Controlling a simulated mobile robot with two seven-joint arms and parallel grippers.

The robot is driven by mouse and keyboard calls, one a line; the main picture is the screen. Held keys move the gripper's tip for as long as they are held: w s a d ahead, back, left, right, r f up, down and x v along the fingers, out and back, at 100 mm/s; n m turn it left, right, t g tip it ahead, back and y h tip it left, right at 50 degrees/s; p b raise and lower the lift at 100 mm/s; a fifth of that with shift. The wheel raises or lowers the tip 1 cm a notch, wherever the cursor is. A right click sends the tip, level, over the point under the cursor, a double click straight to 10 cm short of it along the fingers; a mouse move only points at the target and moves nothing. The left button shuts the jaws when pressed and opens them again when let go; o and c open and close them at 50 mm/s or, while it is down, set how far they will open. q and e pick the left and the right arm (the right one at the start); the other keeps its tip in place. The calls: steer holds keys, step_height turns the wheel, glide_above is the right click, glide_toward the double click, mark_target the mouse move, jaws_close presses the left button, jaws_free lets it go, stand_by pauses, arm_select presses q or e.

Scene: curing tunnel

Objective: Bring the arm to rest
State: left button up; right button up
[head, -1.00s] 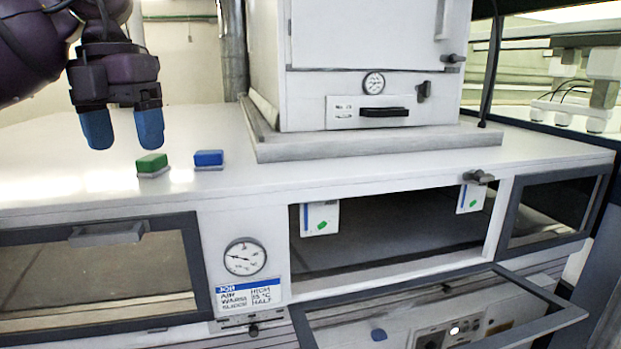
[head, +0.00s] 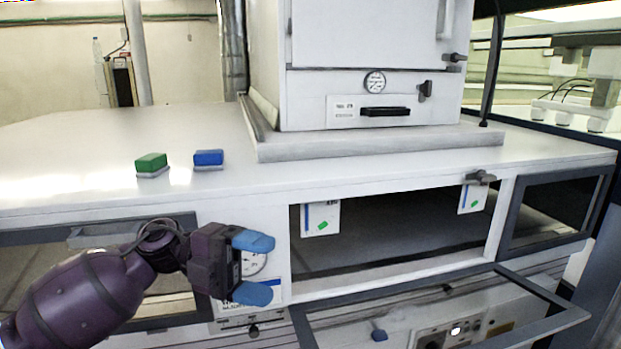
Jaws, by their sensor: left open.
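My left arm comes in from the lower left. My left gripper (head: 256,268) is open and empty, with its two blue fingertips apart and pointing right. My right gripper does not show.
A green block (head: 151,161) and a blue block (head: 208,157) sit on the white top (head: 90,150). A white cabinet stands behind them. The middle bay (head: 390,235) is open, and its dark-framed door (head: 440,310) hangs lowered towards me.

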arm_select(q)
steer(key=w+a+f+n+t+y, duration=0.1)
steer(key=a+f+n+t+y, duration=0.3)
steer(key=f+n+t, duration=0.75)
steer(key=w+a+f+n+t+y, duration=0.1)
steer(key=a+f+n+t+y, duration=0.2)
steer(key=a+f+n+t, duration=0.8)
steer(key=s+a+f+n+g+y, duration=0.2)
steer(key=s+f+n+y, duration=0.3)
steer(key=s+f+n, duration=0.2)
steer(key=s+a+f+n+g+y, duration=0.3)
steer(key=s+f+n+y, duration=0.2)
steer(key=s+f, duration=0.5)
steer(key=shift+s+a+f+n, duration=0.2)
steer(key=shift+f+n, duration=0.45)
steer(key=shift+n, duration=0.6)
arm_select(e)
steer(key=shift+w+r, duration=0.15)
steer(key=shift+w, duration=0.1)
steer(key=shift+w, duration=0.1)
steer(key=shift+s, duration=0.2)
